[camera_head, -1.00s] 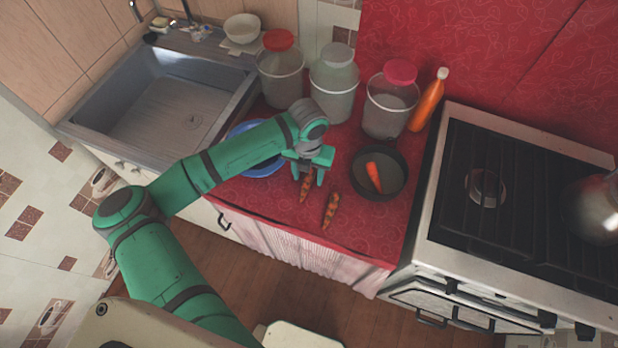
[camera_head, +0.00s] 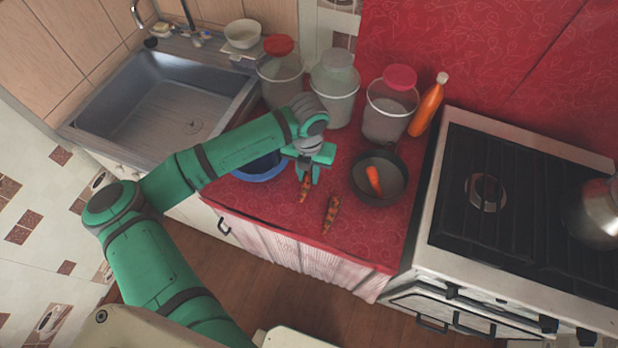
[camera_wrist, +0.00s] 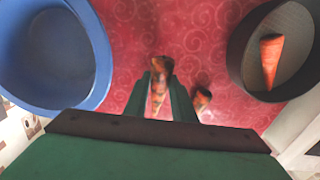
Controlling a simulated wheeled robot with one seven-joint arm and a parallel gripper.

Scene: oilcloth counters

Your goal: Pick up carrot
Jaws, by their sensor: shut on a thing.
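My gripper (camera_head: 307,172) is over the red counter and shut on a mottled orange-brown carrot (camera_head: 304,190). This carrot also shows between the fingers in the wrist view (camera_wrist: 158,92). A second mottled carrot (camera_head: 330,214) lies on the counter just to the right; in the wrist view it (camera_wrist: 203,98) is partly hidden by a finger. A cleaner orange carrot (camera_head: 374,180) lies inside the dark pan (camera_head: 356,194), right of my gripper. I cannot tell whether the held carrot touches the counter.
A blue bowl (camera_wrist: 100,50) stands left of my gripper, partly behind my arm in the head view. Several lidded jars and an orange bottle (camera_head: 427,107) line the back. The sink (camera_head: 100,125) is at left, the stove (camera_head: 445,215) at right. The counter's front strip is clear.

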